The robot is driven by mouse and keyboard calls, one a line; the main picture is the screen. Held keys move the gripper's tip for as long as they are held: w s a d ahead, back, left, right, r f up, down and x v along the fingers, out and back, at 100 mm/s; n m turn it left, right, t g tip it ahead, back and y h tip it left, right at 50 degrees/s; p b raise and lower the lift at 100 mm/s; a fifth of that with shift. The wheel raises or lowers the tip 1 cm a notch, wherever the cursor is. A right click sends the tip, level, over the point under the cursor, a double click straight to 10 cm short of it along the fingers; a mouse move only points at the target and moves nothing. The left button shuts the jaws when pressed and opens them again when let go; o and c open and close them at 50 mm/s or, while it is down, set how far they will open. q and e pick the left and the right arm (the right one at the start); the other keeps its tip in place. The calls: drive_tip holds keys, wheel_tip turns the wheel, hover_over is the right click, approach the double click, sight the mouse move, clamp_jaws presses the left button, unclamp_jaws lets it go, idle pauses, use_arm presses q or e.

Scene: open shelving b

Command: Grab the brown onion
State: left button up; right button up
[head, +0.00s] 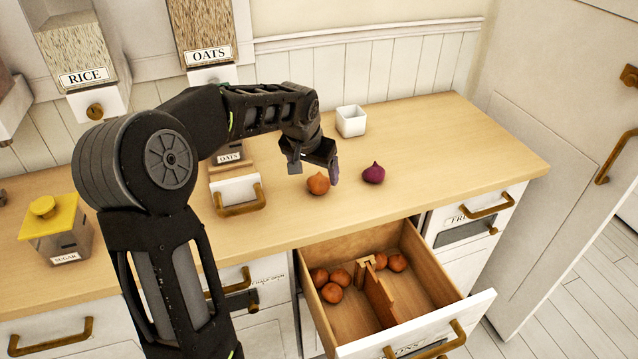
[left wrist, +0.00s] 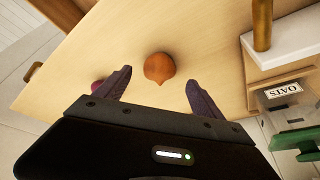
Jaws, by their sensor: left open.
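The brown onion (head: 318,184) sits on the wooden countertop, left of a purple onion (head: 373,173). My left gripper (head: 314,172) is open just above and behind the brown onion. In the left wrist view the brown onion (left wrist: 159,68) lies ahead of the gap between the two fingers (left wrist: 158,92), apart from both. The purple onion (left wrist: 97,86) is partly hidden behind one finger there. My right gripper is in neither view.
A white square cup (head: 351,121) stands behind the onions. An oats box with a handled drawer (head: 236,190) stands left of the gripper. Below, an open divided drawer (head: 420,281) holds several brown onions. The countertop's right end (head: 470,160) is clear.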

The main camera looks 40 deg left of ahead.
sight(317, 180)
use_arm(q)
drive_tip(key=p+x, duration=0.1)
drive_tip(key=x, duration=0.3)
drive_tip(key=shift+w+f, duration=0.1)
drive_tip(key=shift+f, duration=0.3)
drive_tip(key=shift+c, duration=0.2)
drive_tip(key=c, duration=1.5)
